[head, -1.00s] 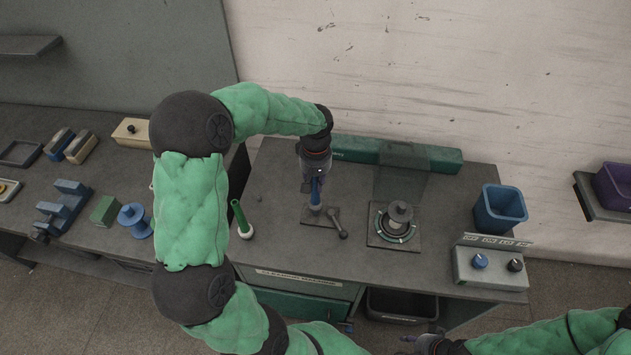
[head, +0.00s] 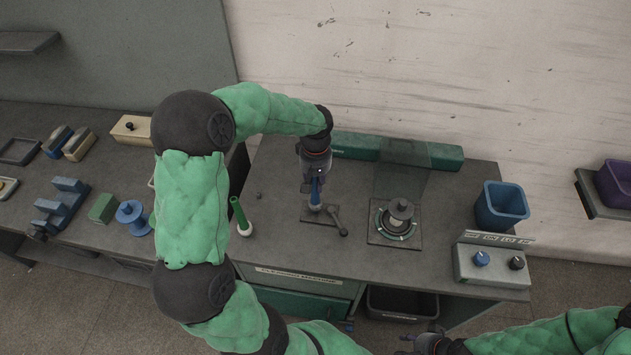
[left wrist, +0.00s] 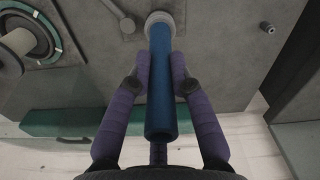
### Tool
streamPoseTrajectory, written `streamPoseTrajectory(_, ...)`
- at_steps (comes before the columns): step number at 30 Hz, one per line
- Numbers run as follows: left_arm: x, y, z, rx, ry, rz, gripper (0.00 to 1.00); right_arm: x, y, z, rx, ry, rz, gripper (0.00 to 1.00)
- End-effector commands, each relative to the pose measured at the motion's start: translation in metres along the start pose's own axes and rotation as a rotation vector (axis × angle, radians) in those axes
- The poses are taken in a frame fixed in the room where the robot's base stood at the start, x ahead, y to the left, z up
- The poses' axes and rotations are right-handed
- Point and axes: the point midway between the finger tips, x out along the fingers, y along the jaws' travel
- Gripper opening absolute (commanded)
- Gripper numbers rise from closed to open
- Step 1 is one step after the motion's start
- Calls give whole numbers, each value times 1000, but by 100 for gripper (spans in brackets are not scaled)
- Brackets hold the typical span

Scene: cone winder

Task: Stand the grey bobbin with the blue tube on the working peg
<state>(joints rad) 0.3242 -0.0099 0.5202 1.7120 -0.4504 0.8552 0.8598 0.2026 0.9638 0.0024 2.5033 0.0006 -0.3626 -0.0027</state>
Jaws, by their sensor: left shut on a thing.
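My left gripper (head: 316,188) is shut on the blue tube (left wrist: 160,85) of the grey bobbin, with a finger along each side. The tube also shows below the gripper in the head view (head: 315,195). The bobbin's pale grey foot (left wrist: 159,19) is at the tube's far end, over the dark plate (head: 308,220) with a lever (head: 338,222). The working peg is not visible; I cannot tell whether the foot rests on the plate. My right gripper (head: 428,341) is at the bottom edge, its jaws unclear.
A bobbin with a green tube (head: 239,213) stands left of the plate. A ringed grey spindle unit (head: 400,212) is to the right, with a clear shield behind. A blue bin (head: 501,207) and control box (head: 490,266) stand further right. A small grey piece (head: 259,196) is on the bench.

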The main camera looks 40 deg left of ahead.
Motion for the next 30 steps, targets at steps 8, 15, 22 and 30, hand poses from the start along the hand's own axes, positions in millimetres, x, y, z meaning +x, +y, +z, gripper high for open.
streamPoseTrajectory(8, 9, 0, 0, 0, 0, 0, 0, 6, 2, 0, 0, 0, 0, 40)
streamPoseTrajectory(15, 10, 0, 0, 0, 0, 0, 0, 6, 2, 0, 0, 0, 0, 40)
streamPoseTrajectory(22, 9, 0, 0, 0, 0, 0, 41, 6, 2, 0, 0, 0, 0, 40)
streamPoseTrajectory(30, 9, 0, 0, 0, 0, 0, 49, 6, 2, 0, 0, 0, 0, 40)
